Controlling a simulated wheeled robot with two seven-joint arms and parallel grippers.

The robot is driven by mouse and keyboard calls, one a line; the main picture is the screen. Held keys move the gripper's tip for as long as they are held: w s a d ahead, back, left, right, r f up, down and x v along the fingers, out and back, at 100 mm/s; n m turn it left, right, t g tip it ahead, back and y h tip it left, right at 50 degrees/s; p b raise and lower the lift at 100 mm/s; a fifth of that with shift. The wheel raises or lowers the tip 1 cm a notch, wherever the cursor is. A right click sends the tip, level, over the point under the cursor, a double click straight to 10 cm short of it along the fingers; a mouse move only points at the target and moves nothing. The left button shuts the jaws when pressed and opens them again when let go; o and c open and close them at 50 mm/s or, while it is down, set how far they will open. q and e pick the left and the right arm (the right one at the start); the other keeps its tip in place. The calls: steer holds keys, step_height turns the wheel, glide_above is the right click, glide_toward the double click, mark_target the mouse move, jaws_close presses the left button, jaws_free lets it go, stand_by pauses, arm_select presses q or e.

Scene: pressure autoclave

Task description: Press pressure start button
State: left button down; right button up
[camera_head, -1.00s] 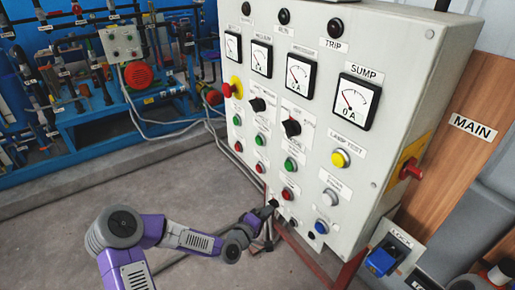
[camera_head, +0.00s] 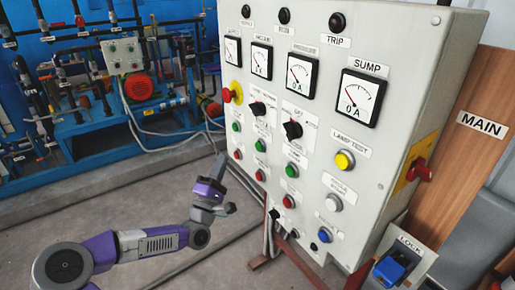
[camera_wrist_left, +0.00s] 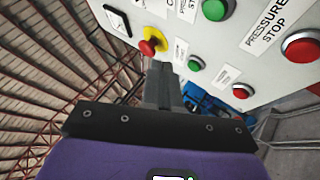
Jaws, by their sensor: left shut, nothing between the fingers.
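The control panel (camera_head: 400,120) stands on the right in the head view. A green button (camera_head: 291,170) sits in the third column, below a black selector switch, with a red button (camera_head: 288,201) under it. The small labels there are blurred. In the wrist view a red button (camera_wrist_left: 301,48) is beside a "PRESSURE STOP" label (camera_wrist_left: 265,27), and a green button (camera_wrist_left: 215,9) is at the top edge, partly cut off. My left gripper (camera_head: 219,165) is shut and empty, pointing up, left of the panel and apart from the buttons. Its fingers also show in the wrist view (camera_wrist_left: 161,82).
A red emergency knob on a yellow base (camera_head: 231,93) projects from the panel's left side. A red switch handle (camera_head: 420,171) and a blue lock (camera_head: 389,268) are at the right. Blue pump equipment (camera_head: 130,145) stands behind.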

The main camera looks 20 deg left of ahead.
mark_target(259, 146)
arm_select(q)
steer(key=w+d+b, duration=0.2)
steer(key=w+d, duration=0.3)
steer(key=w, duration=0.2)
steer(key=shift+w, duration=0.2)
stand_by(0.4)
steer(key=shift+w+d+b, duration=0.1)
steer(key=shift+b, duration=0.2)
stand_by(1.5)
steer(key=shift+w+d, duration=0.1)
steer(key=shift+w, duration=0.15)
